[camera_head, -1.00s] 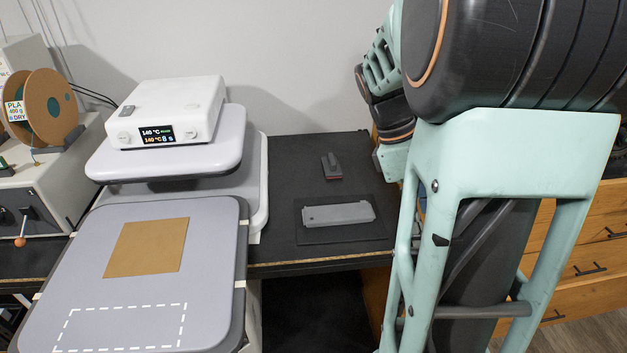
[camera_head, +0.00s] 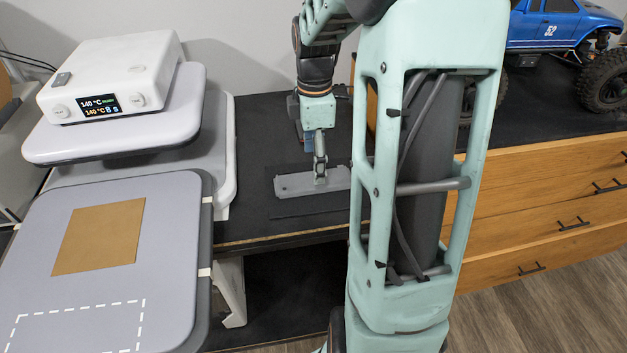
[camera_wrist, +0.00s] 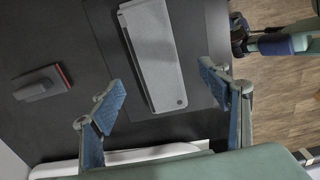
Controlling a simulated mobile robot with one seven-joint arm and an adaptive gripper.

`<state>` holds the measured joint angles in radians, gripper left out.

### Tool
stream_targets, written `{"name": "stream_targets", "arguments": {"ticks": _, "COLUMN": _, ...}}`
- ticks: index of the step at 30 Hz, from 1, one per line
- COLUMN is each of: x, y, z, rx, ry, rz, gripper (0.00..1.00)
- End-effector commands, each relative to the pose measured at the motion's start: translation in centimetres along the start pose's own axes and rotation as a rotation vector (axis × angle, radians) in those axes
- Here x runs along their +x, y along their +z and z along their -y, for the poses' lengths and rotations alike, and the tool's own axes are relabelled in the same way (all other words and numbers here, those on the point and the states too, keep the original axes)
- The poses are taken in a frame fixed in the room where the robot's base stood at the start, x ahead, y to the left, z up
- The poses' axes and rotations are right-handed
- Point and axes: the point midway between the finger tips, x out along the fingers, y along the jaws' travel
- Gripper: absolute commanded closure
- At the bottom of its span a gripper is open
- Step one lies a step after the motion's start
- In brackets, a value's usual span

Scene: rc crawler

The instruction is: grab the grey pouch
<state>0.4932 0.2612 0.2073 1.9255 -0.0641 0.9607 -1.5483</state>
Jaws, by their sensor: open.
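The grey pouch (camera_head: 296,185) is a long flat piece lying on a dark mat (camera_head: 290,208) on the black bench top. My gripper (camera_head: 320,178) points down at it, close above its middle in the head view. In the wrist view the pouch (camera_wrist: 155,50) runs lengthwise up the picture between the lines of my two blue-padded fingers. My gripper (camera_wrist: 162,85) is open, with one finger on each side of the pouch's near end. The height gap between fingertips and pouch is hard to tell.
A small dark block with a red edge (camera_wrist: 42,84) lies left of the pouch in the wrist view. A heat press (camera_head: 115,75) and its grey platen with a tan sheet (camera_head: 98,236) stand left. A blue crawler truck (camera_head: 560,30) is on the right bench above wooden drawers (camera_head: 560,225).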

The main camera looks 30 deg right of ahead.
Motion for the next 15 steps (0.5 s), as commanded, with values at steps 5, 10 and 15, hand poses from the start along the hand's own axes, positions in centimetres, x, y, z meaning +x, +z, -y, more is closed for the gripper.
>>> {"name": "stream_targets", "arguments": {"ticks": 5, "x": 1.5, "y": -0.1, "z": -0.1, "rx": 0.001, "ry": -0.004, "rz": -0.001, "gripper": 0.30}}
{"name": "stream_targets", "arguments": {"ticks": 10, "x": 4.0, "y": -0.1, "z": -0.4, "rx": 0.000, "ry": -0.005, "rz": 0.000, "gripper": 0.30}}
{"name": "stream_targets", "arguments": {"ticks": 15, "x": 5.5, "y": 0.0, "z": -0.4, "rx": 0.001, "ry": -0.001, "rz": 0.001, "gripper": 0.30}}
